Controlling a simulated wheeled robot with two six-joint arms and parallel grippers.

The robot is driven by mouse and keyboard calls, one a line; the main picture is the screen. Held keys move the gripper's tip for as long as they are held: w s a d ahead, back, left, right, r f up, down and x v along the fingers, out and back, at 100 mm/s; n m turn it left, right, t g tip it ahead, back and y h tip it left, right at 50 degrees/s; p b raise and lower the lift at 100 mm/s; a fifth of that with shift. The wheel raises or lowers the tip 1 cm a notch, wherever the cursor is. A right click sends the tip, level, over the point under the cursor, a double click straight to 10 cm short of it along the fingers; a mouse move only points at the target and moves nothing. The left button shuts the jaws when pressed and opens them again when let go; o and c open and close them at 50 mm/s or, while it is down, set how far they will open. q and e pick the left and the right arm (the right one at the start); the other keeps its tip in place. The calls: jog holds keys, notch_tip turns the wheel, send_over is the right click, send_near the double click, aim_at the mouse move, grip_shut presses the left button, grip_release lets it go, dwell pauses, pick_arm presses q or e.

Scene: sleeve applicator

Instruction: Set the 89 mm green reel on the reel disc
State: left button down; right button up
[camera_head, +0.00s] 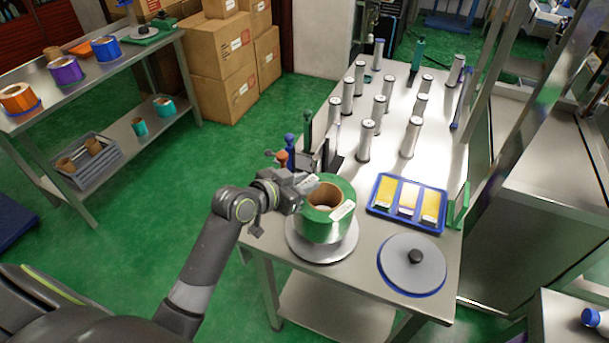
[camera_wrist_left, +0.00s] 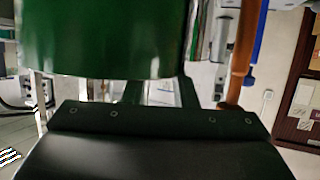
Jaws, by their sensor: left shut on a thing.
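The green reel (camera_head: 318,228) has a brown cardboard core and a white label on its top. It is upright over the round grey reel disc (camera_head: 322,254) at the table's near left corner. I cannot tell whether it rests on the disc or hangs just above it. My left gripper (camera_head: 308,186) is shut on the reel's left side. In the left wrist view the green reel (camera_wrist_left: 100,38) fills the upper left, close to the gripper. The disc's middle is hidden under the reel. My right gripper is not in view.
A grey round plate (camera_head: 398,258) with a black knob and blue rim lies to the right. Behind it is a blue tray (camera_head: 440,230) with yellow packs. Several white-and-grey cylinders (camera_head: 366,142) stand farther back. Upright tools with blue (camera_head: 290,139) and orange tops stand by the gripper.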

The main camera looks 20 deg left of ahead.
pick_arm(q)
jog(key=shift+f, duration=1.45)
jog(key=c, duration=1.5)
grip_release()
jog(key=shift+s+f, duration=0.1)
jog(key=shift+f, duration=0.15)
jog(key=o, duration=0.3)
jog(key=shift+o, duration=0.2)
jog(key=shift+r, duration=0.1)
jog(key=b+v, duration=0.1)
jog(key=v, duration=1.1)
